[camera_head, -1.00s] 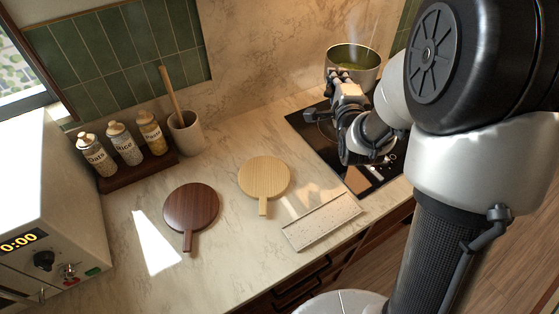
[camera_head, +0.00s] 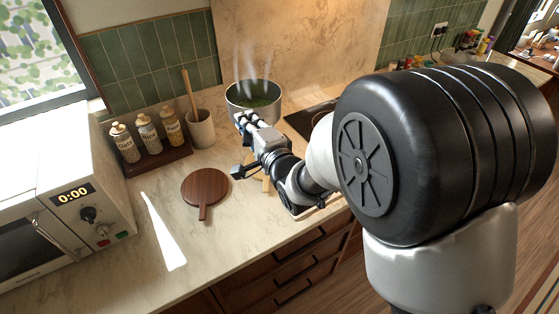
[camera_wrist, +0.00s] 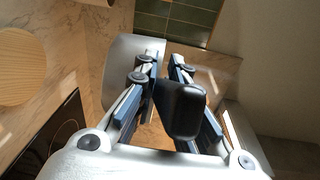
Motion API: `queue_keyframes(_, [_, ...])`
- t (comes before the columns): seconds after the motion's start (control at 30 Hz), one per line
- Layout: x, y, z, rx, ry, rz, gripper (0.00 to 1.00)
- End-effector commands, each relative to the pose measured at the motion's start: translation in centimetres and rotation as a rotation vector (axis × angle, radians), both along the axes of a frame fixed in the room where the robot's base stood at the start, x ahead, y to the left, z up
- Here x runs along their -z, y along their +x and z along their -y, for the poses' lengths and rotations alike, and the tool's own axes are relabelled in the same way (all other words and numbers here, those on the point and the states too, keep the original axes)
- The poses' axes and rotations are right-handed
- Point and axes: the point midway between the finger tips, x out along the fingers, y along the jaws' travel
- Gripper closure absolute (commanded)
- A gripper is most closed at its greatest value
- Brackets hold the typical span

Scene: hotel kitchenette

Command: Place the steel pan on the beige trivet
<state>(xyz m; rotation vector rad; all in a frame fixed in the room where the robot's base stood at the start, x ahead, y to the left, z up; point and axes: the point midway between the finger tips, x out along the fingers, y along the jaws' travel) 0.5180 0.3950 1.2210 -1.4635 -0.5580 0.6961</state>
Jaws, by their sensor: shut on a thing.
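The steel pan (camera_head: 240,104), steaming with green contents, is held by my gripper (camera_head: 243,121) beyond the arm in the head view. In the wrist view my gripper (camera_wrist: 163,75) is shut on its black handle (camera_wrist: 182,110), and the pan's steel side (camera_wrist: 118,72) shows past the fingers. The pan looks level; its height over the counter is hard to tell. The beige trivet (camera_wrist: 18,68) is a round wooden disc lying at the left of the wrist view, apart from the pan. In the head view my arm hides most of it.
A dark brown trivet (camera_head: 206,187) lies left of my gripper. A utensil cup (camera_head: 201,130) and a rack of jars (camera_head: 157,161) stand along the back. The black cooktop (camera_head: 299,121) is at the right, a microwave (camera_head: 62,190) at the left.

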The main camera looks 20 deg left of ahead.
Motion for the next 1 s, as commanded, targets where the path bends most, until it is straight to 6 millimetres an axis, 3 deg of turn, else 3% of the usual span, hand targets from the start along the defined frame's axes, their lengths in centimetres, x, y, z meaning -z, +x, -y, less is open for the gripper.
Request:
queue_keyframes(0.13, [1.8,-0.2,-0.5,-0.010,0.004,0.007,1.00])
queue_keyframes(0.63, [12.8,-0.1,-0.4,-0.008,0.005,0.008,1.00])
queue_keyframes(0.8, [14.7,-0.1,-0.4,-0.008,0.007,0.011,1.00])
queue_keyframes(1.0, [15.5,-0.1,-0.4,-0.007,0.006,0.011,1.00])
